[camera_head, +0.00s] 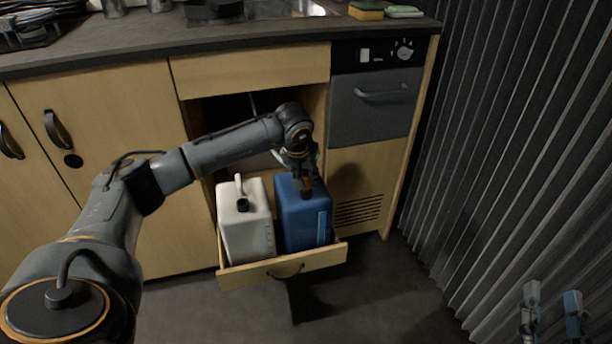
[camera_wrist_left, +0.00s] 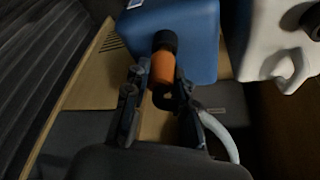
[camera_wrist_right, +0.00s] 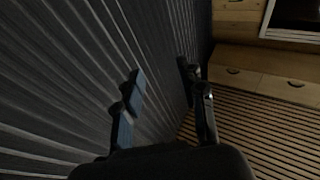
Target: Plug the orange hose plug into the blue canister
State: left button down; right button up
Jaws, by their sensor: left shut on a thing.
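The blue canister (camera_head: 303,228) stands upright in the pulled-out drawer (camera_head: 290,270); it also shows in the left wrist view (camera_wrist_left: 203,30). My left gripper (camera_head: 303,176) is above its top, shut on the orange hose plug (camera_wrist_left: 162,69). The plug's front end lines up with the black neck (camera_wrist_left: 164,41) of the canister and appears to meet it; I cannot tell how deep it sits. A pale hose (camera_wrist_left: 221,137) curves away beside the gripper. My right gripper (camera_wrist_right: 163,82) is open and empty, near the curtain at the head view's lower right.
A white canister (camera_head: 243,232) with a dark opening stands left of the blue one in the drawer. The cabinet opening (camera_head: 222,112) and counter (camera_head: 150,50) are above and behind. A pleated curtain (camera_head: 510,130) is on the right. The floor (camera_head: 380,290) in front is clear.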

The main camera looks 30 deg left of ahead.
pick_arm(q)
jog(key=shift+f, duration=0.15)
pick_arm(e)
jog(key=shift+s+r, duration=0.1)
jog(key=shift+r, duration=0.25)
pick_arm(q)
jog(key=shift+f, duration=0.35)
pick_arm(e)
jog(key=shift+s+a+r+t+y, duration=0.1)
jog(key=shift+s+r+t+y, duration=0.2)
jog(key=shift+r+t, duration=0.3)
pick_arm(q)
jog(key=c, duration=1)
grip_release()
pick_arm(e)
jog(key=shift+r, duration=0.1)
pick_arm(q)
jog(key=v, duration=1.2)
